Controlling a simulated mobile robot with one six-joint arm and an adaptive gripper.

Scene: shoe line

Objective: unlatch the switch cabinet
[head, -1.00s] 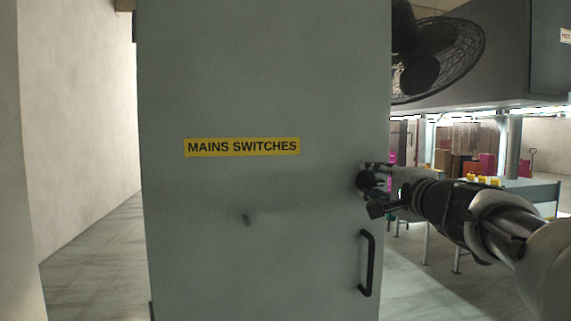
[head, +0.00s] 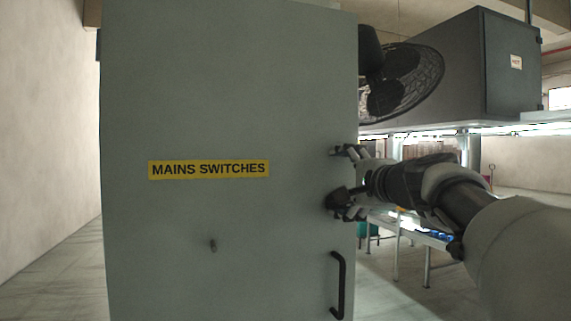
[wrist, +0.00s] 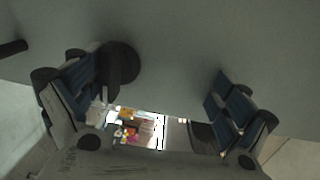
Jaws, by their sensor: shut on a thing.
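The switch cabinet (head: 220,110) is a tall grey box with a yellow "MAINS SWITCHES" label (head: 209,170), its door flush in its frame as far as I can see. A black pull handle (head: 338,285) is low on its right side. In the wrist view a black round latch with a lever (wrist: 120,63) sits on the door face. My gripper (head: 340,177) is at the door's right edge, above the pull handle. In the wrist view its blue-padded fingers (wrist: 158,80) stand well apart, the left one against the latch. The gripper is shut on the latch; the exact contact is partly hidden.
The floor left of the cabinet is clear.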

